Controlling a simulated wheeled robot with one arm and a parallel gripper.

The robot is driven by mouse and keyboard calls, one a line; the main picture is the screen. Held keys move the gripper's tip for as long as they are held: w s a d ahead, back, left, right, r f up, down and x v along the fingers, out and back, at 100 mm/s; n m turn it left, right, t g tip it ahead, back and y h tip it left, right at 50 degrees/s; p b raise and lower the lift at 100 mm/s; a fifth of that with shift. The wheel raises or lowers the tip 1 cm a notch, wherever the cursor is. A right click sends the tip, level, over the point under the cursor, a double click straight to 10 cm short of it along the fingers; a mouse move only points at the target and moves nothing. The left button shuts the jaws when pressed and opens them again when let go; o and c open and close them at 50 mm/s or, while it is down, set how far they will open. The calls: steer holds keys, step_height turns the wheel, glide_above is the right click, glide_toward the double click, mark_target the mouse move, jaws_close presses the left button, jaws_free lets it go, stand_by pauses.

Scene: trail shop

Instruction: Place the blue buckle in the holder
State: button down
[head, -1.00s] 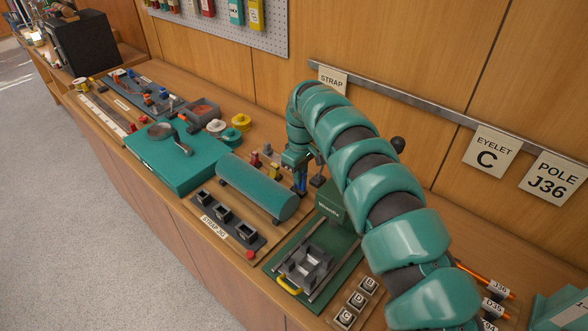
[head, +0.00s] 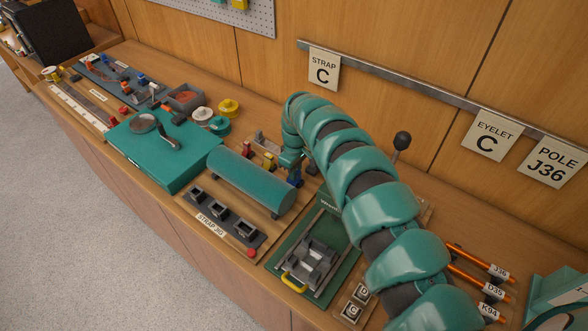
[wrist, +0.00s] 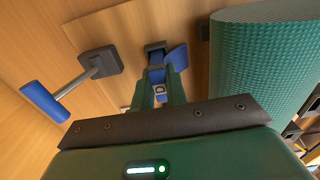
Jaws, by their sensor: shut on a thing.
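My gripper (head: 293,170) is beside the right end of the teal roller, reaching down behind it. Its two fingers (wrist: 160,92) are shut on the blue buckle (wrist: 156,75), which also shows as a small blue piece in the head view (head: 296,182). A second blue shape (wrist: 178,57) sits by a dark bracket (wrist: 154,48) just beyond the fingertips; I cannot tell whether it belongs to the buckle. The strap jig (head: 262,239), with three dark square holders, lies in front of the roller. A red buckle (head: 249,149) and a yellow buckle (head: 270,162) stand behind the roller.
The teal roller (head: 235,178) lies close beside my gripper. A green press with a grey fixture (head: 312,262) stands to the right. A lever with a blue handle (wrist: 45,101) shows in the wrist view. A sign reads STRAP C (head: 324,70).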

steer(key=shift+f, duration=0.2)
steer(key=c, duration=1.4)
jaws_free()
steer(key=shift+r, duration=0.1)
step_height(320, 180, up, 11)
steer(key=shift+d+f+b, duration=0.1)
steer(key=shift+b, duration=0.4)
steer(key=shift+r+p, duration=0.6)
steer(key=shift+r, duration=0.15)
steer(key=shift+s+f, duration=0.1)
steer(key=shift+f, duration=0.05)
